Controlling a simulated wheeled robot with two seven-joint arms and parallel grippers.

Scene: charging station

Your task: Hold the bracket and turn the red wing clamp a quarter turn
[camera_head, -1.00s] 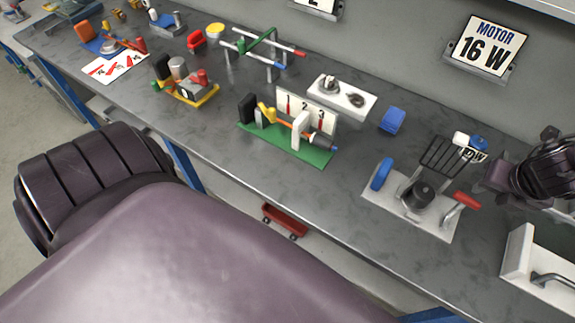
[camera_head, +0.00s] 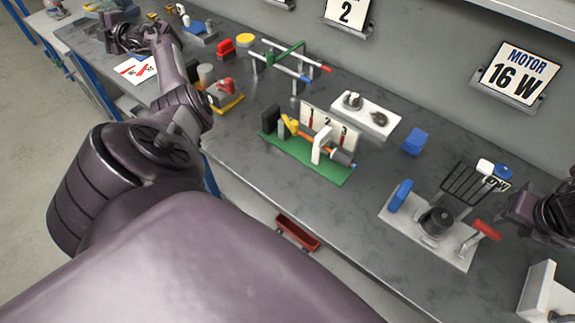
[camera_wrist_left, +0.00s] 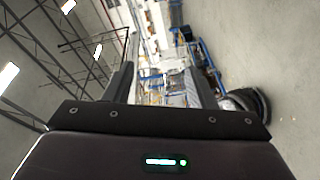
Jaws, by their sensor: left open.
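A white plate (camera_head: 408,229) at the right carries a blue upright part (camera_head: 400,196), a black cylinder (camera_head: 437,219) and a red lever (camera_head: 486,230). A yellow-based fixture (camera_head: 236,103) farther left has a red knob (camera_head: 227,86). I cannot tell which red part is the wing clamp or which part is the bracket. My left gripper (camera_wrist_left: 160,58) is open and empty in the left wrist view. In the head view its arm reaches to the far-left end of the bench, and its fingers are not clear. My right gripper (camera_head: 520,208) is at the right edge, beside the red lever; its jaws are unclear.
A green-based fixture (camera_head: 318,170) with a numbered panel stands mid-bench. Behind it are a white block (camera_head: 385,126) and a blue box (camera_head: 416,141). A black rack (camera_head: 470,183) stands near my right gripper. Bare bench lies between the green base and the white plate.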

